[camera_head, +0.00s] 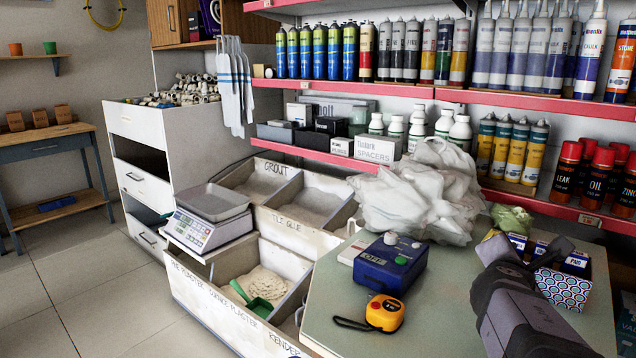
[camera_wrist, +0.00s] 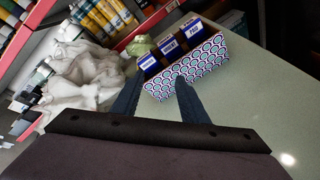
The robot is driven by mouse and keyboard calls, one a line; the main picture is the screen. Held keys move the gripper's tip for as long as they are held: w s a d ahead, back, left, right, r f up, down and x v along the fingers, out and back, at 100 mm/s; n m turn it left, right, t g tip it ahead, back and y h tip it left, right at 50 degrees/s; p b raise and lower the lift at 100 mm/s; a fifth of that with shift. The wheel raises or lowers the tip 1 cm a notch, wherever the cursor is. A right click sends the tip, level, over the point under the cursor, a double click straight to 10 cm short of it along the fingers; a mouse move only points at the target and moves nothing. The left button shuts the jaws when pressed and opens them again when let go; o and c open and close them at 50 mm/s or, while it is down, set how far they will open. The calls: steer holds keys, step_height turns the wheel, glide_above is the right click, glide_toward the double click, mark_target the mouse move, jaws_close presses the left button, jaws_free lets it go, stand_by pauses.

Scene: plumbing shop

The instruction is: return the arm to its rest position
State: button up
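My gripper (camera_wrist: 157,97) shows in the wrist view with its two dark fingers apart and nothing between them. It is open and empty. Beyond the fingertips is a patterned box (camera_wrist: 200,66) holding several blue-labelled packs. In the head view my dark arm reaches in from the lower right over the counter, in front of the patterned box (camera_head: 562,290). The gripper is only partly visible there. No marker of a rest position shows.
The pale green counter (camera_head: 440,325) holds a blue device (camera_head: 390,264), a yellow tape measure (camera_head: 384,313) and a heap of white plastic bags (camera_head: 420,195). Shelves of cartridges and spray cans stand behind. Powder bins, one with a green scoop (camera_head: 252,299), and a scale (camera_head: 205,225) are left.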

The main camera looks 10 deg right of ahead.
steer(key=s+a+r+m+g+y+p, duration=0.3)
steer(key=s+a+m+p, duration=0.3)
steer(key=a+p, duration=0.3)
steer(key=s+a+r+m+g+y+p, duration=0.3)
steer(key=s+a+m+p, duration=0.3)
steer(key=p, duration=1)
steer(key=s+a+r+m+g+y+p, duration=0.3)
steer(key=s+a+m+p, duration=0.3)
steer(key=a+p, duration=0.6)
steer(key=shift+s+a+r+g+y+p, duration=0.25)
steer(key=shift+s+a+g+y+p, duration=0.15)
steer(key=shift+y+p, duration=0.35)
